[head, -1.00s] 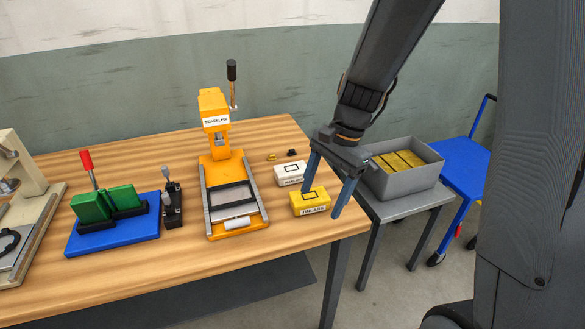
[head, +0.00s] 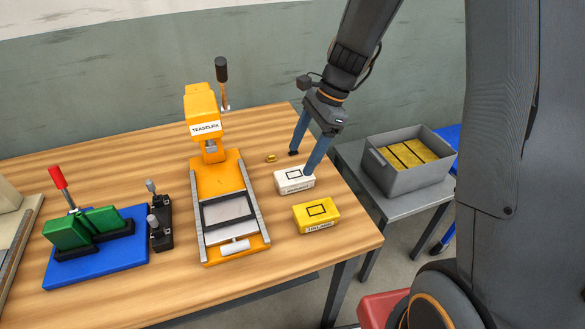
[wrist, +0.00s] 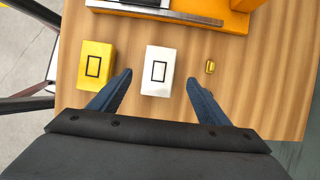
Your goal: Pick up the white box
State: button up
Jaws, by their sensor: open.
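The white box (head: 294,181) lies on the wooden table, right of the orange press, with a black rectangle outline on its top. In the wrist view the white box (wrist: 159,71) sits ahead of and between the open fingers. My gripper (head: 300,163) is open and empty, with one finger beyond the box and the other at its right end. In the wrist view my gripper (wrist: 160,76) shows both blue fingers spread. I cannot tell whether a finger touches the box.
A yellow box (head: 316,215) lies just in front of the white box. A small brass piece (head: 271,158) lies behind it. The orange press (head: 216,185) stands to the left. A grey bin (head: 399,178) of yellow boxes stands right, on a lower grey table (head: 400,209).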

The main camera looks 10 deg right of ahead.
aim_at(294, 174)
jog(key=shift+w+a+f, duration=0.1)
jog(key=shift+a+f, duration=0.05)
jog(key=shift+f, duration=0.1)
jog(key=shift+d+p+x, duration=0.15)
jog(key=shift+p+x, duration=0.4)
jog(key=shift+x, duration=1.2)
jog(key=shift+d+p+x, duration=0.15)
jog(key=shift+p+x, duration=0.35)
jog(key=shift+x, duration=1.3)
jog(key=shift+f, duration=0.25)
jog(key=c, duration=1.2)
jog(key=shift+o, duration=0.2)
jog(key=shift+r, duration=0.1)
